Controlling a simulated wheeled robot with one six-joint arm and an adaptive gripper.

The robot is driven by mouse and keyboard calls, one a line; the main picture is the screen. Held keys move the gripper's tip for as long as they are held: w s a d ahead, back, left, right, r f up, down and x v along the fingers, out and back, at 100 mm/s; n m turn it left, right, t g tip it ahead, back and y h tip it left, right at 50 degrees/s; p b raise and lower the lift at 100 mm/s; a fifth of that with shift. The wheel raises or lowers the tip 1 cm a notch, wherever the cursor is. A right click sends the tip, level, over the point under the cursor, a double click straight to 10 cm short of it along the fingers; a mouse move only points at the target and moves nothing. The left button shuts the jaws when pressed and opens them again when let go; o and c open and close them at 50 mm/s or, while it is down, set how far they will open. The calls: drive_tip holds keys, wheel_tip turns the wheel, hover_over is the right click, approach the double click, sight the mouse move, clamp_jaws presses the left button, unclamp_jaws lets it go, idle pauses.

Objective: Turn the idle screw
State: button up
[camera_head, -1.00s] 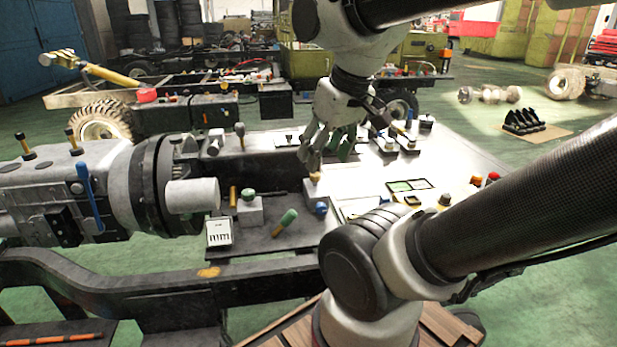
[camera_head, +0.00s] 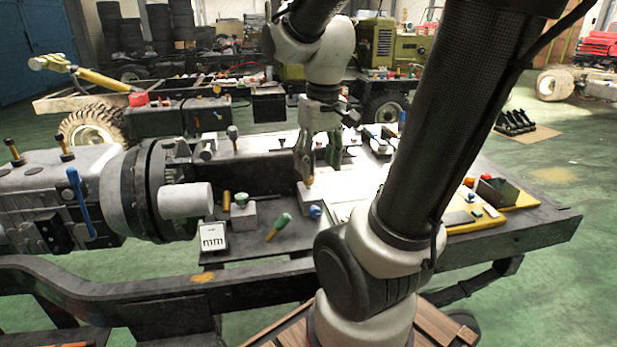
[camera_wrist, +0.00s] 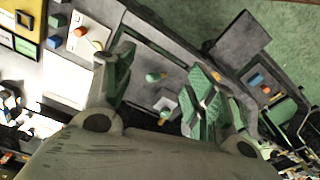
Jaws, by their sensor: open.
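My gripper (camera_head: 320,168) is open, pointing down over the work table, with its green-padded fingers apart and nothing between them. In the wrist view the gripper (camera_wrist: 160,85) frames the table below. No part is labelled as the idle screw, so I cannot tell which it is. A small orange knob (camera_head: 309,180) on a grey block (camera_head: 312,195) sits close by one fingertip in the head view. In the wrist view the orange knob (camera_wrist: 80,31) lies outside the fingers, by the left one. A green knob on a block (camera_head: 241,199) and a green-tipped piece (camera_head: 279,226) stand nearer the gearbox.
A large grey gearbox (camera_head: 60,195) with a blue lever is at the left. A blue knob (camera_head: 315,211) sits beside the grey block. A yellow tray (camera_head: 500,216) lies at the right. Dark frame rails (camera_head: 120,297) run in front.

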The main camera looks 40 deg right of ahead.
drive_tip(key=w+d+f+m+g, duration=0.2)
drive_tip(key=w+d+f+m, duration=0.35)
drive_tip(key=w, duration=0.35)
drive_tip(key=m+t, duration=0.1)
drive_tip(key=m, duration=1.9)
approach(309, 183)
drive_tip(key=shift+w+d+f, duration=0.15)
drive_tip(key=shift+w+d, duration=0.5)
drive_tip(key=shift+w, duration=0.1)
drive_tip(key=shift+m, duration=1.05)
drive_tip(key=shift+f+m, duration=0.3)
drive_tip(key=shift+f, duration=0.25)
wheel_tip(309, 183, down, 7)
drive_tip(key=shift+r, duration=0.1)
